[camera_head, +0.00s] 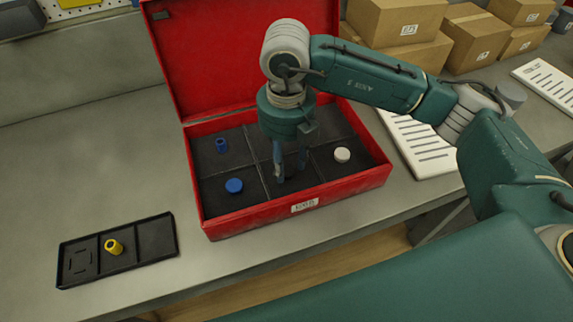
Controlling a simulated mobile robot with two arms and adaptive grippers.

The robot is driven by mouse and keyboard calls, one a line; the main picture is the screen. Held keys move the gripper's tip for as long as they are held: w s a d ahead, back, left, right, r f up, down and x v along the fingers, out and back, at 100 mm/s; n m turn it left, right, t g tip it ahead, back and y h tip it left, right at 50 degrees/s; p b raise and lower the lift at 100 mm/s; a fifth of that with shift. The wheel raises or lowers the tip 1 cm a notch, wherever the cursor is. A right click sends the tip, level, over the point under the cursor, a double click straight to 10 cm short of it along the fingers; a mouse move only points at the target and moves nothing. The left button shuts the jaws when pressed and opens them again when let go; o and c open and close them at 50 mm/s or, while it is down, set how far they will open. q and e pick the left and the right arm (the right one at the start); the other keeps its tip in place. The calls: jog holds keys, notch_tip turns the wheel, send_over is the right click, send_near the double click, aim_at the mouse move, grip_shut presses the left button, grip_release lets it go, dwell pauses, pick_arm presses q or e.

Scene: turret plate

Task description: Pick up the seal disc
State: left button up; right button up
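A red box (222,226) with its lid open stands on the bench, its black inside split into several compartments. A round blue disc (234,186) lies in the front left compartment. A round white disc (342,154) lies in the front right one. I cannot tell from the picture which is the seal disc. My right gripper (290,174) points down into the front middle compartment, between the two discs and apart from both. Its fingers are spread, with nothing seen between them. My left gripper is not in view.
A blue cylinder (221,145) stands in the back left compartment. A black tray (150,249) with a yellow part (113,246) lies at the left on the bench. Cardboard boxes (395,18) stand at the back right, and a printed sheet (421,146) lies right of the box.

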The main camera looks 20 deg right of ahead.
jog(key=shift+f, duration=0.8)
jog(key=c, duration=0.6)
jog(key=shift+r, duration=0.1)
